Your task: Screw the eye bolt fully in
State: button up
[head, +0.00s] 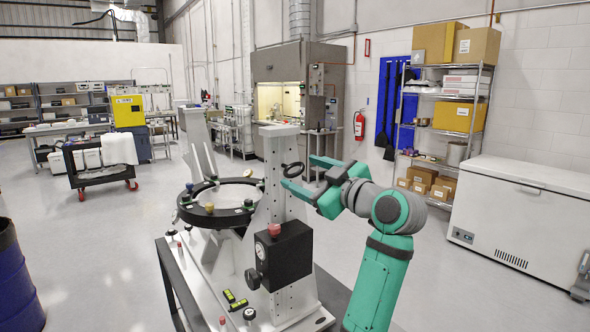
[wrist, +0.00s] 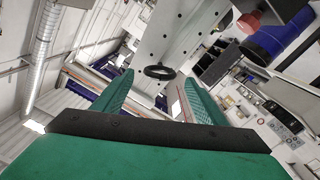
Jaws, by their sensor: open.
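The eye bolt's black ring (head: 292,176) stands out from the upper part of the light grey perforated upright post (head: 284,205) of the fixture. My gripper (head: 301,174) is open at the right of the post, with its two green fingers pointing at the ring. In the wrist view the ring (wrist: 160,77) lies between the two fingertips as seen, near or just beyond them, and no contact shows. The bolt's shank is mostly hidden, so its depth in the post cannot be told.
A black box with a red knob (head: 284,247) is mounted lower on the post. A round black ring mount (head: 218,213) with several small knobs is to the left. Small yellow-green parts (head: 235,300) lie on the base. A white chest freezer (head: 520,215) stands at far right.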

aim_at(300, 171)
jog(key=shift+x, duration=2.3)
jog(key=c, duration=1)
